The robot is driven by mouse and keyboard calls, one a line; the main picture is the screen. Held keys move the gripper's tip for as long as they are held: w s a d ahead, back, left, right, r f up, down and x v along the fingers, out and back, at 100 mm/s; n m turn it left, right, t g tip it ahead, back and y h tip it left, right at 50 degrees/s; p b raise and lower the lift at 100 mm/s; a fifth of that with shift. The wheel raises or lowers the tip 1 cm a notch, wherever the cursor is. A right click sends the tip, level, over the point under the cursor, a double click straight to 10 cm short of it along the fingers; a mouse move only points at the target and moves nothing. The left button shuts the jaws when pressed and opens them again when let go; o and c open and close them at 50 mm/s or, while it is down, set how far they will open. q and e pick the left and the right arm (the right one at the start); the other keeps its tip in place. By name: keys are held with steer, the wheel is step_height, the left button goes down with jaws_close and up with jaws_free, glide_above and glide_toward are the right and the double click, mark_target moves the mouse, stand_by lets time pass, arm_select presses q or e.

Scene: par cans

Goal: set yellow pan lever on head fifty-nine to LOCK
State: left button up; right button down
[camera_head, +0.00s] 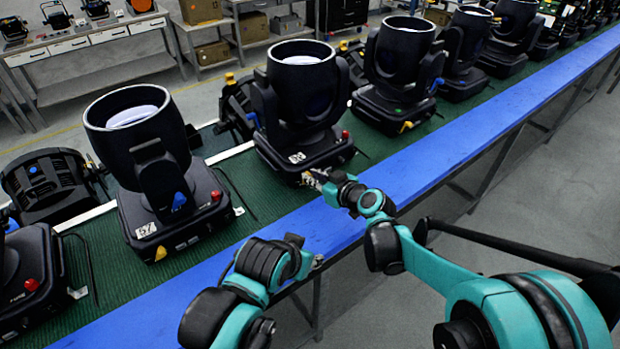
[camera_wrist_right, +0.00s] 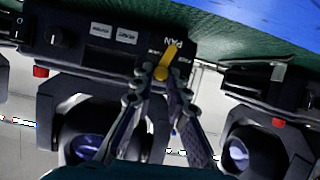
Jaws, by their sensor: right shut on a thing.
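The moving head with a small white number label (camera_head: 297,157), which looks like 59, stands upright on the green runner, its black base (camera_head: 325,150) facing me. My right gripper (camera_head: 314,180) is at the lower front edge of that base. In the right wrist view, where the base appears upside down, the yellow pan lever (camera_wrist_right: 167,62) sits under the PAN print. The fingertips of my right gripper (camera_wrist_right: 159,80) are shut around the lever. The small print by the lever is too blurred to read its setting. My left gripper (camera_head: 312,263) is low beside the blue table edge, its fingers unclear.
Another moving head (camera_head: 150,170) stands to the left, and more (camera_head: 400,70) stand in a row to the right. A blue strip (camera_head: 420,170) runs along the near table edge. The grey floor (camera_head: 540,190) at right is clear.

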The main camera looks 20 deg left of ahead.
steer(key=shift+w+d+f+m+g+y, duration=0.3)
steer(key=shift+w+m+g, duration=0.2)
steer(key=shift+m, duration=0.4)
steer(key=c, duration=1.5)
jaws_free()
steer(key=shift+r, duration=0.1)
steer(key=v, duration=1.2)
